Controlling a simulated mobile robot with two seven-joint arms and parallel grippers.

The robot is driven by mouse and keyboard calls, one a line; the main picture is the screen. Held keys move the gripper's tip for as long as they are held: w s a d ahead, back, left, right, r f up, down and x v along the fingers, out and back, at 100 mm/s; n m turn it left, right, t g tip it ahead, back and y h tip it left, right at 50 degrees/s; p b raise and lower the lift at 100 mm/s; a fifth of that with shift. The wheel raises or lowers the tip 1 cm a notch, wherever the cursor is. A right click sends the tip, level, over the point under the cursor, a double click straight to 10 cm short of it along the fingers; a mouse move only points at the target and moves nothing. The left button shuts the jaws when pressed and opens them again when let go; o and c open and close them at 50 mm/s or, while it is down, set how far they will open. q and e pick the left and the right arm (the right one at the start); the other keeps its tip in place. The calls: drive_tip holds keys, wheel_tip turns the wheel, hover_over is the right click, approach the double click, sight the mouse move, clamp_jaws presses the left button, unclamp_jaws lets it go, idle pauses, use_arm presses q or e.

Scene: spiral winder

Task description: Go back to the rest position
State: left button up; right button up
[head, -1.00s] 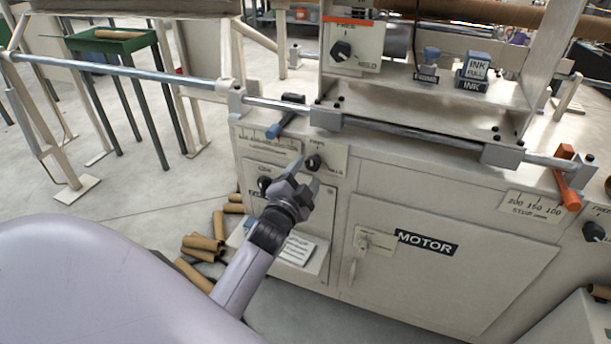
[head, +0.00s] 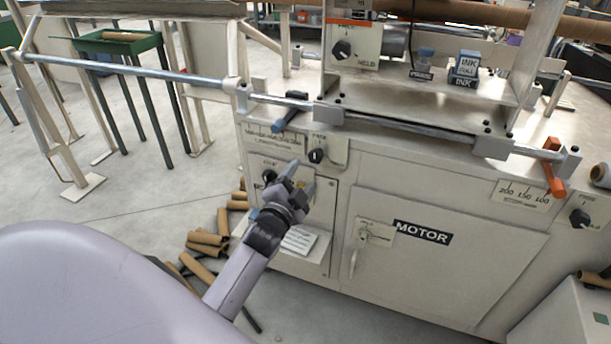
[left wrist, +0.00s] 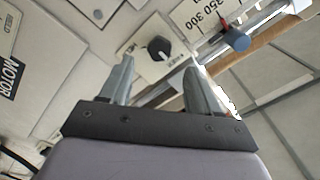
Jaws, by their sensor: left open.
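My left gripper (head: 302,178) is in front of the winder's front panel in the head view, just below a black rotary knob (head: 318,155). Its two fingers are apart and nothing is between them. In the left wrist view the open fingers (left wrist: 158,82) point toward the panel, and the black knob (left wrist: 158,48) shows beyond the gap between them. I cannot tell from the frames how far the fingertips are from the panel. My right gripper is not in view.
The winder cabinet with its MOTOR door (head: 440,265) fills the right side. A steel rail (head: 140,70) crosses above my gripper. An orange lever (head: 554,180) sits on the right. Cardboard tubes (head: 205,243) lie on the floor. Open floor (head: 130,190) shows at left.

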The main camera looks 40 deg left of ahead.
use_arm(q)
drive_tip(key=s+d+f+n+g+h, duration=0.2)
drive_tip(key=s+d+f, duration=0.35)
drive_tip(key=s, duration=0.25)
drive_tip(key=s+d+f+n+g+h, duration=0.2)
drive_tip(key=s+d+f+g, duration=0.15)
drive_tip(key=s+d, duration=0.35)
drive_tip(key=s+d+f+n+g+h, duration=0.25)
drive_tip(key=s+d+f, duration=0.2)
drive_tip(key=s, duration=0.55)
wheel_tip(320, 180, up, 11)
drive_tip(key=a+p, duration=0.1)
drive_tip(key=p, duration=1.2)
drive_tip(key=shift+s+a+f+m+t, duration=0.2)
drive_tip(key=shift+a+m+t, duration=0.1)
drive_tip(key=shift+m+t, duration=0.15)
